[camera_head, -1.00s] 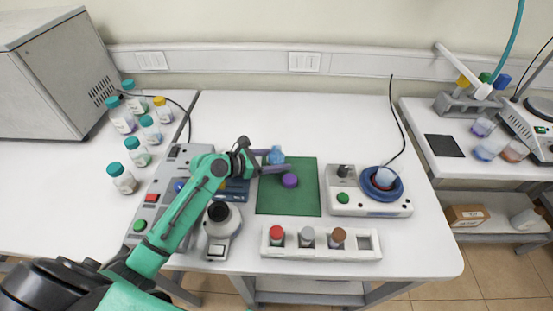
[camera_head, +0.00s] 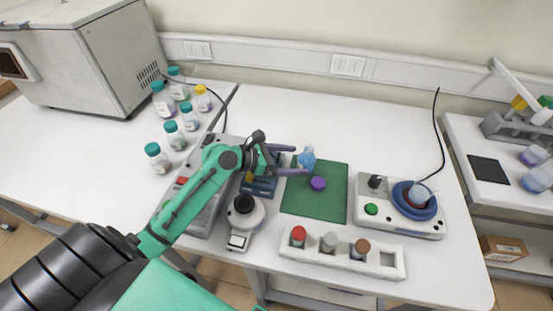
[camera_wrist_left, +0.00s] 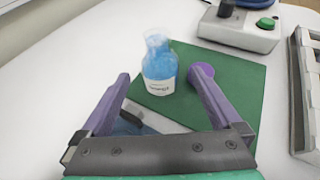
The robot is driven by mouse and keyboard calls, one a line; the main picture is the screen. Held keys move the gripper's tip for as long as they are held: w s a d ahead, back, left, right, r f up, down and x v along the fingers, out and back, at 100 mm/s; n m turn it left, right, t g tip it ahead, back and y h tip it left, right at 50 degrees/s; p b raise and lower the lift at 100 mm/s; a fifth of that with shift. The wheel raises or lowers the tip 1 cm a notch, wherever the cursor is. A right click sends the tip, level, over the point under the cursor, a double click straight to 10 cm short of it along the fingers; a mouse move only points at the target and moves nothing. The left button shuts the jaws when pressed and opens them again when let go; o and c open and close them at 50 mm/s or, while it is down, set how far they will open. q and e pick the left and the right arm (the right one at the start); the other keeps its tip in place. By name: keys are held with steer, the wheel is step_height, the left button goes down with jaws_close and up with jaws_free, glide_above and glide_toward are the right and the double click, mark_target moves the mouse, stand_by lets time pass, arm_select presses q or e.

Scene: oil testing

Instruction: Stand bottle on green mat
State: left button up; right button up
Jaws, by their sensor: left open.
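The bottle (camera_head: 306,159) is clear with blue contents and a white label. It stands upright at the back left corner of the green mat (camera_head: 330,205). In the left wrist view the bottle (camera_wrist_left: 159,68) shows upright, its base at the edge of the mat (camera_wrist_left: 225,85); exact overlap is hard to tell. My left gripper (camera_head: 299,160) is open, its purple fingers reaching in from the left, one on each side of the bottle, with gaps visible in the wrist view. A purple cap (camera_head: 318,184) lies on the mat near the front finger. My right gripper is not in view.
A stirrer device (camera_head: 400,215) stands right of the mat. A white rack (camera_head: 385,262) with several capped vials is in front. A blue device (camera_head: 260,187) and a small black-topped instrument (camera_head: 244,215) sit at the left. The table behind the mat is clear.

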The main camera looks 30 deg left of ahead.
arm_select(q)
steer(key=v, duration=0.7)
steer(key=shift+b, duration=0.3)
